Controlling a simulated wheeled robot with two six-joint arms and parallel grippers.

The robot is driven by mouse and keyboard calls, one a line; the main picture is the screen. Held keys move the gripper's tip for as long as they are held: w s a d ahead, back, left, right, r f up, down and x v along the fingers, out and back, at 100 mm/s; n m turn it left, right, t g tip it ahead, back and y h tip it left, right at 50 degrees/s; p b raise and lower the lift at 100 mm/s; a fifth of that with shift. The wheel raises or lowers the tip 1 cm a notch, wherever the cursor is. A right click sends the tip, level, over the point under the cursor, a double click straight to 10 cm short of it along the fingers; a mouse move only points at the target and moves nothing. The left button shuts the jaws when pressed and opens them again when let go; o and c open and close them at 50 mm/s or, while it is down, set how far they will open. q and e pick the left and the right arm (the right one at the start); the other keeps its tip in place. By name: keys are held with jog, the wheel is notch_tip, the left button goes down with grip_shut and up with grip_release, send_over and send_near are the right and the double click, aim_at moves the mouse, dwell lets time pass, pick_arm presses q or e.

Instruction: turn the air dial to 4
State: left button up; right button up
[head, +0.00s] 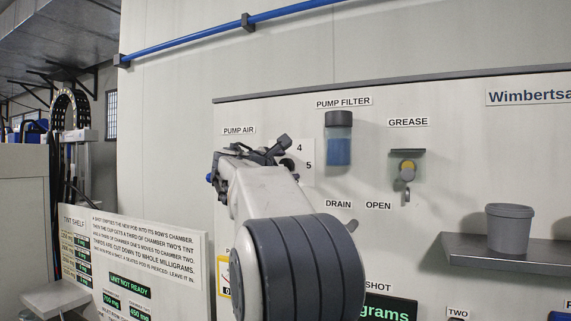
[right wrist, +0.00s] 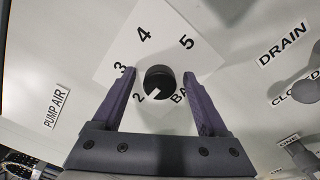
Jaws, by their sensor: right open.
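The air dial is a round black knob (right wrist: 160,82) on a white plate (right wrist: 118,60) marked 2, 3, 4, 5 and BAR. A white mark on the knob points down-left, toward the 2 in the right wrist view. My right gripper (right wrist: 160,74) is open, with a dark finger on each side of the knob and a visible gap on both sides. I cannot tell how far the fingertips are from the panel. In the head view my right gripper (head: 262,150) is in front of the plate (head: 308,178) and hides most of the dial. My left gripper is not in view.
The PUMP AIR label (head: 239,131) is above left. A pump filter (head: 339,140), a grease fitting (head: 407,170) and DRAIN labels are to the right on the panel. A grey shelf (head: 500,253) with a grey cup (head: 508,228) juts out at far right.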

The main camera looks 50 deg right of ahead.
grip_shut()
jog(key=shift+f+m+b, duration=0.15)
jog(key=shift+m+b, duration=0.7)
jog(key=shift+b, duration=0.1)
jog(key=shift+f+m+b, duration=0.15)
jog(key=shift+m+b, duration=0.7)
jog(key=shift+b, duration=0.1)
jog(key=m+b, duration=0.3)
jog(key=m, duration=0.1)
jog(key=shift+m, duration=0.3)
jog(key=m+b, duration=0.1)
jog(key=m, duration=0.2)
jog(key=shift+m+b, duration=0.3)
jog(key=shift+b, duration=0.1)
jog(key=m+b, duration=0.1)
jog(key=m, duration=0.2)
jog(key=shift+m, duration=0.3)
jog(key=m+b, duration=0.1)
jog(key=m, duration=0.3)
jog(key=shift+m, duration=0.3)
jog(key=shift+w+m, duration=0.1)
jog(key=shift+m, duration=1.9)
